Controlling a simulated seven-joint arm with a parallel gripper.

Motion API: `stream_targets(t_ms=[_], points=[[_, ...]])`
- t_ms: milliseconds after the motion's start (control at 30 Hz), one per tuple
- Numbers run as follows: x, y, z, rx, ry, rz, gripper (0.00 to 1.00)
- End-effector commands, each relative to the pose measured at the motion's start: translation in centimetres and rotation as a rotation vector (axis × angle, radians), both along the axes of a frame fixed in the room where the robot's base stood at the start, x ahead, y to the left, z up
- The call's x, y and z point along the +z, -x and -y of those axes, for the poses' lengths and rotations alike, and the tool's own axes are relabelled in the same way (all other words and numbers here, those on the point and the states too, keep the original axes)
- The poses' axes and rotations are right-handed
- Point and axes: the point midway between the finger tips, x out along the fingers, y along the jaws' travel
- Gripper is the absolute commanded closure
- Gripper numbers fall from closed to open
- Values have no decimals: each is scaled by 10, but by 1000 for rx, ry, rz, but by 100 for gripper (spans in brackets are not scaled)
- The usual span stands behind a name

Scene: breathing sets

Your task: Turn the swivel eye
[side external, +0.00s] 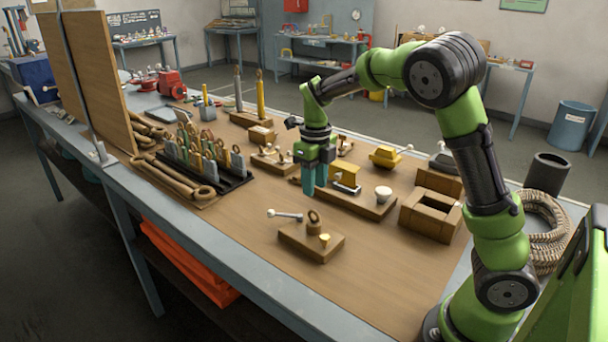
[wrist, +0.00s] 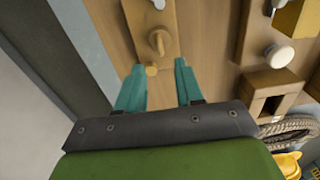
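The swivel eye (side external: 314,217) is a brown ring standing on a round base on a small wooden block (side external: 300,240) near the front of the table. My gripper (side external: 308,192) has teal fingers pointing down. It is above and behind the block, apart from the eye. In the wrist view my gripper (wrist: 158,70) has its fingers spread with nothing held.
A black rack of tools (side external: 205,170) is at left. The table front is clear.

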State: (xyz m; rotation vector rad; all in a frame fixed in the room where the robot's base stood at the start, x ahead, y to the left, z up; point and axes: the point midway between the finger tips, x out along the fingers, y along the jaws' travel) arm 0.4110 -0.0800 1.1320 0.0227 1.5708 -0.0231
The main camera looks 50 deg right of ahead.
Motion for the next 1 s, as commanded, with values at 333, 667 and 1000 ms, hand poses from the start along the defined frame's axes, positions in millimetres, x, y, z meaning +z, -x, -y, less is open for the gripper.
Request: stream_targets(t_ms=[333,667,1000], points=[[-68,1,0,-1,0,-3,64],[-87,0,0,0,0,0,64],[-87,0,0,1,0,1,87]])
